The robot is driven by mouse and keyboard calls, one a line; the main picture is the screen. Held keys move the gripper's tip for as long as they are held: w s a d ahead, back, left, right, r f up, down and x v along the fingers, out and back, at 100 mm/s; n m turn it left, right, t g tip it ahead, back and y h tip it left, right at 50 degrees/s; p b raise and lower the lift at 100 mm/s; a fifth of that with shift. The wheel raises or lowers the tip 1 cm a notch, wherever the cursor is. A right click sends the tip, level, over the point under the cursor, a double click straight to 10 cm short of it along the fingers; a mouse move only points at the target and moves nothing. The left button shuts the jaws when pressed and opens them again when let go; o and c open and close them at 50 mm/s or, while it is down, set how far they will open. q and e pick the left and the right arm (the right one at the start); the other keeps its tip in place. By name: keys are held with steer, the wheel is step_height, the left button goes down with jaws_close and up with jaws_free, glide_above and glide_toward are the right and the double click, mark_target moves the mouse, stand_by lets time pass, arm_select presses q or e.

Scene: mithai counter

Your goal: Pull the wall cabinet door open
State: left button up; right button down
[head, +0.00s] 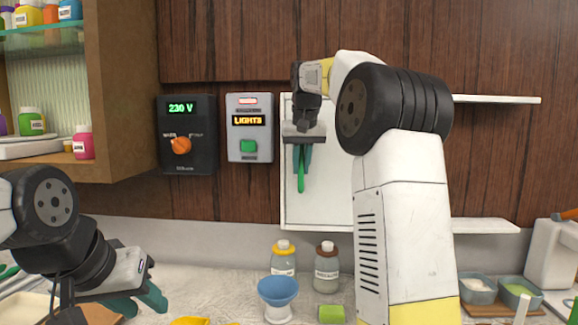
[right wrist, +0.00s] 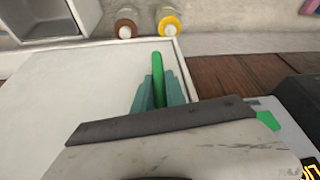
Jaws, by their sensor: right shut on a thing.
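The wall cabinet door (head: 325,200) is a white panel on the wood wall, partly hidden behind my right arm. Its green bar handle (head: 301,180) is upright near the door's left edge. My right gripper (head: 302,158) is shut on the handle, with its teal fingers on either side of it. The right wrist view shows the handle (right wrist: 159,70) between the fingers (right wrist: 158,92) and the white door face (right wrist: 85,95) around it. I cannot tell whether the door stands ajar. My left gripper (head: 138,301) is low at the left, empty, its teal fingers apart.
Left of the door are a lights box (head: 249,150) and a black dial panel (head: 187,160). White ledges (head: 490,99) show right of my arm.

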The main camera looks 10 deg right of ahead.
steer(key=s+d, duration=0.3)
steer(key=d, duration=0.8)
steer(key=s+d, duration=0.3)
steer(key=d, duration=0.8)
steer(key=s+d, duration=0.3)
steer(key=d, duration=0.8)
steer(key=shift+s+d, duration=0.15)
steer(key=shift+s, duration=0.15)
steer(key=c, duration=1.4)
jaws_free()
steer(key=shift+o, duration=0.2)
steer(key=v, duration=0.7)
steer(key=shift+r, duration=0.4)
steer(key=shift+s, duration=0.2)
